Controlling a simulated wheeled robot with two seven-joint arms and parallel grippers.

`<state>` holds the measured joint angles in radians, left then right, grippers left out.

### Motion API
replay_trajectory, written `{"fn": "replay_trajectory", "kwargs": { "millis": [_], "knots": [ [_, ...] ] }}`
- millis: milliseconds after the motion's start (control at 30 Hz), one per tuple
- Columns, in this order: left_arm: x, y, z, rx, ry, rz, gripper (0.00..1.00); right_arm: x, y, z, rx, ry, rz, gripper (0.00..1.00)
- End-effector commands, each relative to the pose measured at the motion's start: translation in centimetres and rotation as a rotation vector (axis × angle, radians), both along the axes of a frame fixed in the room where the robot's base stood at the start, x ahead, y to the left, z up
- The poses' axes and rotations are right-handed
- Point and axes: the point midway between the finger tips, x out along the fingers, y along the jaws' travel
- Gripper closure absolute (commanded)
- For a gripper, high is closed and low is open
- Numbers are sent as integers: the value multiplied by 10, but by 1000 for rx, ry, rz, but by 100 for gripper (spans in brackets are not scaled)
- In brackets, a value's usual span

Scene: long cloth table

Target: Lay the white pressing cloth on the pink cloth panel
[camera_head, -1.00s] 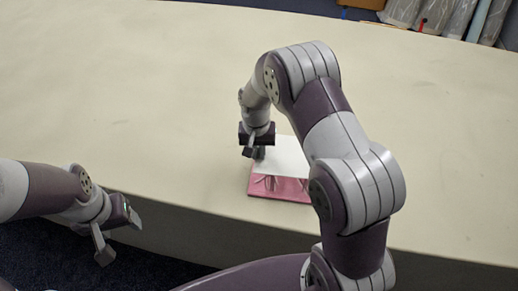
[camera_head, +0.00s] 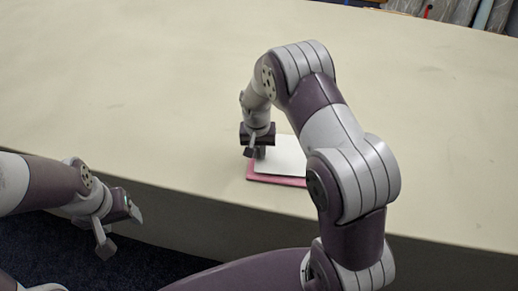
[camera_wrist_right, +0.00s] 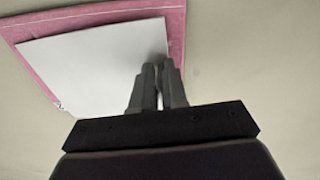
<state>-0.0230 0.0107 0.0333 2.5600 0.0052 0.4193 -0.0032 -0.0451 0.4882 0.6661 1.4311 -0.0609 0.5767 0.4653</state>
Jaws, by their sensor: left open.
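The white pressing cloth (camera_head: 283,158) lies over most of the pink cloth panel (camera_head: 268,180), with pink showing along the front and left edges. In the right wrist view the white cloth (camera_wrist_right: 95,62) looks flat, and the pink panel (camera_wrist_right: 50,23) shows beyond two of its sides. My right gripper (camera_head: 255,153) is down at the cloth's left side. Its fingertips (camera_wrist_right: 159,68) are close together at the cloth's edge; whether they pinch it is unclear. My left gripper (camera_head: 121,228) is open and empty, off the table's front edge.
The long pale table (camera_head: 130,90) is clear around the panel, to the left and behind. Its front edge runs between my left gripper and the panel. Rolls of material (camera_head: 465,10) stand beyond the far edge.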

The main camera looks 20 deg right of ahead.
Motion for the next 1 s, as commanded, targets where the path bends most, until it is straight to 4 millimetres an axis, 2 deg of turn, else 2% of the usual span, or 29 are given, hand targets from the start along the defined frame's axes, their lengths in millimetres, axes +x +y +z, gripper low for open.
{"fn": "replay_trajectory", "kwargs": {
  "millis": [33,100,367,467,567,800,1000],
  "knots": [
    [0,0,0,0,0,0,38,0,0,0,0,0,0,74],
    [0,0,0,0,0,0,38,0,0,0,0,0,0,57],
    [0,0,0,0,0,0,38,0,0,0,0,0,0,57],
    [0,0,-3,0,0,0,38,1,0,9,0,-3,0,57],
    [0,0,-8,0,0,0,38,2,1,30,1,-7,0,57],
    [0,0,-19,0,0,0,38,2,3,95,0,-4,-1,57],
    [0,0,-21,0,0,0,38,2,4,123,1,-1,0,57]
  ]
}}
